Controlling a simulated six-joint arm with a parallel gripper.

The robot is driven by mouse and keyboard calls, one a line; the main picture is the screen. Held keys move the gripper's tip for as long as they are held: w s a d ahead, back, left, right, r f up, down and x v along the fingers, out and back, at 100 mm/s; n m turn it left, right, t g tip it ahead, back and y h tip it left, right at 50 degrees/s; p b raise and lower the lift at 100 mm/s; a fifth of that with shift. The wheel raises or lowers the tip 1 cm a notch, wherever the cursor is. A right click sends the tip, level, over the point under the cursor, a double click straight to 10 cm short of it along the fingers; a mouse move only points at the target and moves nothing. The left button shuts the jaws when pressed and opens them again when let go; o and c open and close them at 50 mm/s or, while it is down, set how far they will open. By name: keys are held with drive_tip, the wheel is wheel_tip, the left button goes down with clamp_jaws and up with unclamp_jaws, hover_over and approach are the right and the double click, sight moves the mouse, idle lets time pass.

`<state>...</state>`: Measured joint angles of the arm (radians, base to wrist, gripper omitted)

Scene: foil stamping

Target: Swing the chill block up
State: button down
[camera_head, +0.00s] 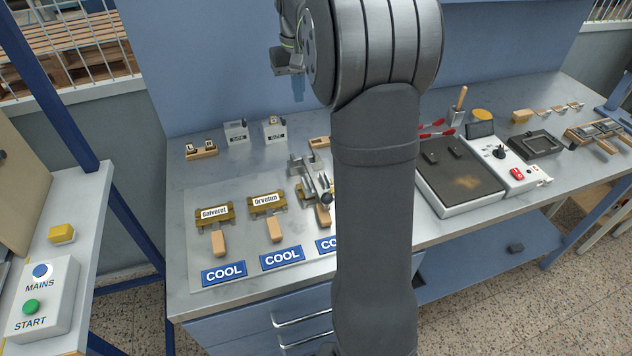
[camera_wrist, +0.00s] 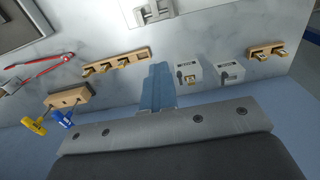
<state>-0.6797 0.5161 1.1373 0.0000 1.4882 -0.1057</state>
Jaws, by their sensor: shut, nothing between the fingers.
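A grey metal fixture (camera_head: 312,178) with a dark round end stands on the bench just left of my arm in the head view. It appears to carry the chill block, but I cannot tell which part is the block or its exact position; my arm hides part of this area. A pale metal piece (camera_wrist: 155,10) at the top edge of the wrist view may be the same fixture, cut off. My gripper (camera_head: 299,92) hangs above the back of the bench, apart from the fixture. Its blue fingers (camera_wrist: 158,70) are together and empty in the wrist view.
Two wooden-handled type holders, Galvoret (camera_head: 214,213) and Orvelun (camera_head: 267,203), lie left of the fixture, behind blue COOL signs (camera_head: 223,272). Two small grey boxes (camera_head: 236,131) stand at the back. A hot plate (camera_head: 460,182) stands right of my arm.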

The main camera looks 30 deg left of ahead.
drive_tip(key=shift+w+a+r, duration=0.2)
drive_tip(key=shift+r, duration=0.6)
drive_tip(key=shift+w+a+r, duration=0.15)
drive_tip(key=shift+r, duration=0.65)
drive_tip(key=shift+r, duration=0.1)
drive_tip(key=shift+w+a+r, duration=0.2)
drive_tip(key=shift+r, duration=0.6)
drive_tip(key=shift+w+a+r, duration=0.15)
drive_tip(key=shift+r, duration=0.65)
drive_tip(key=shift+w+a+r, duration=0.2)
drive_tip(key=shift+r, duration=0.65)
drive_tip(key=shift+w+a+r, duration=0.15)
drive_tip(key=shift+r, duration=0.7)
drive_tip(key=shift+w+a+r, duration=0.2)
drive_tip(key=shift+r, duration=0.65)
drive_tip(key=shift+w+a+r, duration=0.15)
drive_tip(key=shift+r, duration=0.7)
